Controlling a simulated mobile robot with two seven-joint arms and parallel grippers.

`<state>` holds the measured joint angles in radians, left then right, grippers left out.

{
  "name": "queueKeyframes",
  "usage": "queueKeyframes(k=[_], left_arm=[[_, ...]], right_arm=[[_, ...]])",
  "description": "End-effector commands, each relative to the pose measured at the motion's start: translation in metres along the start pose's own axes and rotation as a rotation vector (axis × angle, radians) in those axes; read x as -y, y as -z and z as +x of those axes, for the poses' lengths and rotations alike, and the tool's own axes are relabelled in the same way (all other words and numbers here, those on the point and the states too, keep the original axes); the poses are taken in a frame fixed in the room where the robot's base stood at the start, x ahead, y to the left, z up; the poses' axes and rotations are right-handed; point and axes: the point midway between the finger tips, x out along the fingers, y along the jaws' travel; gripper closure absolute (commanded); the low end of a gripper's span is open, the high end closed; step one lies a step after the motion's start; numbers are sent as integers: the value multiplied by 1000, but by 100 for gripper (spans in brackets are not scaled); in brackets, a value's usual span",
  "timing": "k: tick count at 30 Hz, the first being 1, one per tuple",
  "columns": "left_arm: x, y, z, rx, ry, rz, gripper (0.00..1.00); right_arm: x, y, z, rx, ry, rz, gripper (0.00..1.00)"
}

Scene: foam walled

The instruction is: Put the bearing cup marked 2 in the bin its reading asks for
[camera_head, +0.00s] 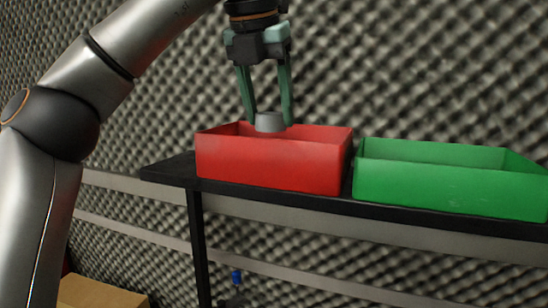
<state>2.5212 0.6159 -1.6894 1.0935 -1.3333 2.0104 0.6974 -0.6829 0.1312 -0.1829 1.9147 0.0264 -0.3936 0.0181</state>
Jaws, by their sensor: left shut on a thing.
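A grey bearing cup (270,122) is held between the green fingers of my left gripper (269,118). No marking or reading on the cup can be made out. I cannot tell how deep in the bin the cup is. The green bin (450,186) stands to the right of the red bin. The insides of both bins are mostly hidden. My right gripper is not in view.
Both bins stand on a dark shelf or table (168,170), with bare room at its left end. Foam panels (430,70) cover the wall behind. A cardboard box (100,292) and a small blue-topped object (236,277) are low down at the left.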

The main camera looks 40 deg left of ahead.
Motion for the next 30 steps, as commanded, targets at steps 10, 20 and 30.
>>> queueKeyframes(k=[10,20,30], left_arm=[[0,12,31,-1,1,1,100],[0,26,65,-2,0,1,100],[0,28,68,1,0,-1,100]], right_arm=[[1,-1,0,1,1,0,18],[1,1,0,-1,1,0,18],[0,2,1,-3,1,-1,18]])
